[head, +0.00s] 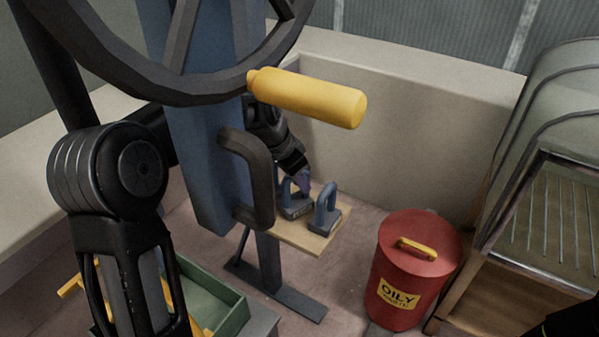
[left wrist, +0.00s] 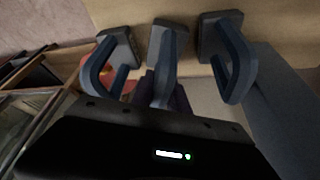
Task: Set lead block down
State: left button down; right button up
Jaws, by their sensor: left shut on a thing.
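My left gripper (head: 303,183) reaches in behind the blue column, and its purple fingers are shut on the blue handle of a lead block (head: 296,208). In the left wrist view this block (left wrist: 164,42) is the middle one of three, with the fingers (left wrist: 164,92) at its handle. It is at or very near the wooden board (head: 318,246); I cannot tell whether its base touches. A second lead block (head: 325,219) stands upright to its right on the board. The left wrist view shows blocks on both sides, left (left wrist: 117,48) and right (left wrist: 222,42). The third block is hidden in the head view.
A blue column (head: 205,150) with a dark grab handle (head: 262,180), a black wheel and a yellow crank grip (head: 310,97) stands in front of the board. A red oily-waste bin (head: 412,270) stands to the right, beside a metal-framed rack (head: 545,215). A green tray (head: 215,300) is lower left.

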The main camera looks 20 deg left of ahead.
pick_arm(q)
jog(key=shift+f, duration=0.15)
jog(key=c, duration=1.7)
grip_release()
jog(key=shift+f, duration=0.35)
jog(key=shift+c, duration=0.2)
jog(key=o, duration=0.5)
jog(key=shift+r, duration=0.1)
jog(key=shift+c, duration=0.2)
jog(key=shift+r, duration=0.15)
jog(key=p+v, duration=0.2)
jog(key=v, duration=1)
jog(key=shift+s, duration=0.1)
